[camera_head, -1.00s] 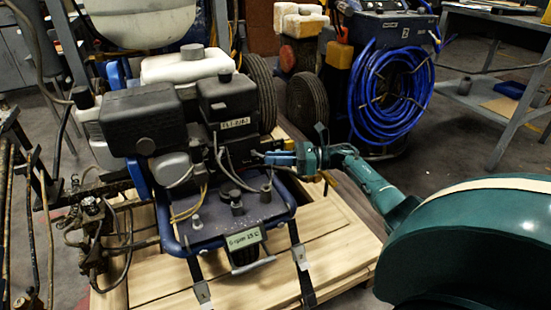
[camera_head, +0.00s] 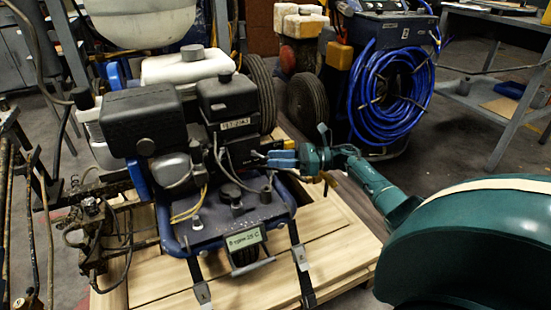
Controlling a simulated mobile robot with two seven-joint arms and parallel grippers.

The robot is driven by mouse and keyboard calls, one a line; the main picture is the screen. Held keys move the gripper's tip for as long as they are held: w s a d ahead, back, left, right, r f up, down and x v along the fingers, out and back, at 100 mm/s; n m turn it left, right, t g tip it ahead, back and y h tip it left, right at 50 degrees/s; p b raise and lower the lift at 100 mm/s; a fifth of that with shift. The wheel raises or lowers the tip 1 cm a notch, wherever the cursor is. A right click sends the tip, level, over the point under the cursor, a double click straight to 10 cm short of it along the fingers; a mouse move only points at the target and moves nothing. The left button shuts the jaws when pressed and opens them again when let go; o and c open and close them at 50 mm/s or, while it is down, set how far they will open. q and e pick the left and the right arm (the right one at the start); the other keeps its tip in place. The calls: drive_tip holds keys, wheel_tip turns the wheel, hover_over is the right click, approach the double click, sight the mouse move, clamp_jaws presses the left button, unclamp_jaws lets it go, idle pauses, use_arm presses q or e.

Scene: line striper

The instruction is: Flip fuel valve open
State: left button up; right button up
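The line striper's engine (camera_head: 228,100), with a black cover and label plate, stands on the blue-framed machine. My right gripper (camera_head: 262,159) reaches in from the right, at the engine's lower right side above the frame's deck. Its two blue fingers point left and look slightly apart, with nothing visible between them. The fuel valve is too small or hidden among the hoses and dark parts near the fingertips, so I cannot tell its position or any contact. My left gripper is not in view.
The machine stands on a wooden pallet (camera_head: 335,240), with straps (camera_head: 301,262) at its front. A small display (camera_head: 245,239) sits on the front of the deck. A blue hose coil (camera_head: 392,90) and a grey workbench (camera_head: 505,110) stand behind on the right. Rusty pipework (camera_head: 97,228) is at left.

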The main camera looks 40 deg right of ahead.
drive_tip(key=v, duration=1.2)
drive_tip(key=shift+s+d, duration=0.15)
drive_tip(key=shift+d, duration=0.05)
